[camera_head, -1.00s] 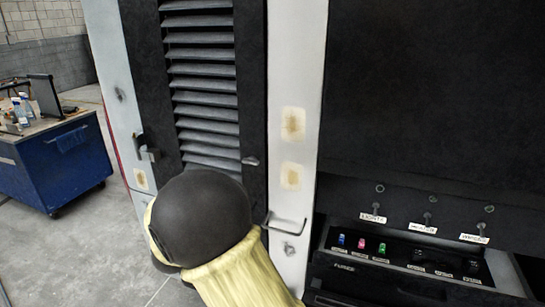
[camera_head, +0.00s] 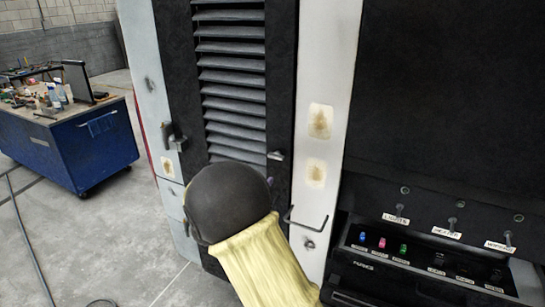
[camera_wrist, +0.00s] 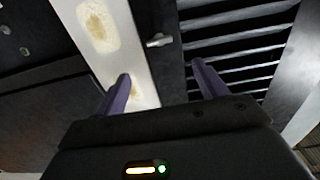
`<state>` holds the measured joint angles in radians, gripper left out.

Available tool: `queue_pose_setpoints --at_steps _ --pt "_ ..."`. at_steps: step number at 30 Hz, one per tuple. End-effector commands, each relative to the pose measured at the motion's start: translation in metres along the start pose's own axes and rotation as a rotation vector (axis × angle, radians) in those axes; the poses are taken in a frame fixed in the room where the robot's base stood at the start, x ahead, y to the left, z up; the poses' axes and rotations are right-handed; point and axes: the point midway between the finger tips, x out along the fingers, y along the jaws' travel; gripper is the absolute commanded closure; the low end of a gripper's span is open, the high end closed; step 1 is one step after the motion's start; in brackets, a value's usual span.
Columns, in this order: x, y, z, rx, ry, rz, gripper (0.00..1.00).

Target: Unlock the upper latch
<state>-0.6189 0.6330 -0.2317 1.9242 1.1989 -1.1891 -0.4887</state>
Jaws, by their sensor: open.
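The black louvred door (camera_head: 280,80) stands in the middle of the head view. A small grey latch (camera_head: 276,155) sticks out from its right edge, beside the white post. The same-looking latch shows in the wrist view (camera_wrist: 158,41), pointing sideways between the white post and the louvres. My gripper (camera_wrist: 160,84) is open and empty in the wrist view, its two purple fingers apart. The latch appears beyond the fingertips and between them, not touching either.
A dark handle (camera_head: 171,137) sits at the door's left edge. A wire handle (camera_head: 306,222) juts from the white post (camera_head: 323,80). A switch panel (camera_head: 420,255) with labelled toggles stands at right. A blue cart (camera_head: 70,150) stands at left, with open floor before it.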

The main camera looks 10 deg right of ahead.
Motion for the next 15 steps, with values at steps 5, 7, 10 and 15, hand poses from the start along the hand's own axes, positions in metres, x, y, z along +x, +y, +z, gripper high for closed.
queue_pose_setpoints --at_steps 5,7,10,15 --pt "0.033 0.001 -0.003 -0.001 0.000 0.002 0.28" --pt "0.045 0.001 -0.003 -0.001 0.000 0.002 0.28" --pt "0.064 0.002 -0.003 -0.002 0.000 0.004 0.28" --pt "0.094 0.002 -0.003 -0.001 0.000 0.005 0.28"
